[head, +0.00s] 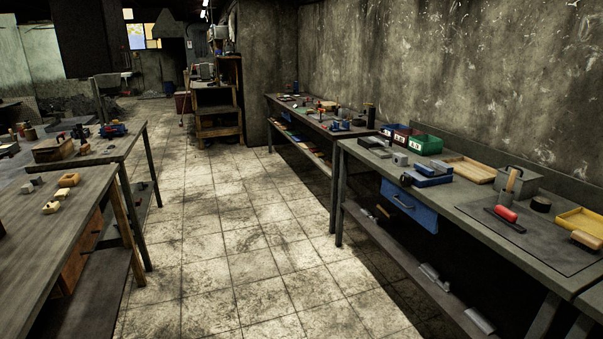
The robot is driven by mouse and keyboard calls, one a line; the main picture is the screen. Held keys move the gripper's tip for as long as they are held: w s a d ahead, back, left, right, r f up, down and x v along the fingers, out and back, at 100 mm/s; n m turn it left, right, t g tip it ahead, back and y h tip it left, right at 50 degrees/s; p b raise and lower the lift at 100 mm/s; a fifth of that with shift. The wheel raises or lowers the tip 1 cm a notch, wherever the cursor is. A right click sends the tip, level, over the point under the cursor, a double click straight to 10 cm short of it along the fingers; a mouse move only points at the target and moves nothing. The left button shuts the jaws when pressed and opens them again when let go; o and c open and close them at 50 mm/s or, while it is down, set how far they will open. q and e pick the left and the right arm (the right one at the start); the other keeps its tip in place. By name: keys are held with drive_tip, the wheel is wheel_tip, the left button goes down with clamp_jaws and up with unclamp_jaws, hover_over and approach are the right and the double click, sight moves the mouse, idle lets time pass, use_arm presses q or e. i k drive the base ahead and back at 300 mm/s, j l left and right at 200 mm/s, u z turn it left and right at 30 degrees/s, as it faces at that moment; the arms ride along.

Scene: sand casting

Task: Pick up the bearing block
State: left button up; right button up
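I cannot tell for sure which thing is the bearing block. A small grey block (400,159) stands near the front left of the right-hand bench, beside flat dark pieces. On the left bench lie a tan block with a hollow in its top (68,179), a pale yellowish block (51,207) and small grey pieces (27,187). These are too small to make out in detail. Neither of my grippers is in view.
The right bench (470,215) holds green and red bins (424,144), a blue vise-like tool (430,172), a wooden tray (468,169) and a red roller (506,213). A blue drawer (408,205) hangs below. The tiled floor (230,240) between the benches is clear.

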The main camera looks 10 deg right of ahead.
sight(399, 160)
drive_tip(key=i+z, duration=0.35)
drive_tip(key=i+j+z, duration=0.35)
drive_tip(key=i, duration=0.15)
drive_tip(key=i+j+z, duration=0.2)
drive_tip(key=i+z, duration=0.15)
drive_tip(key=i, duration=0.1)
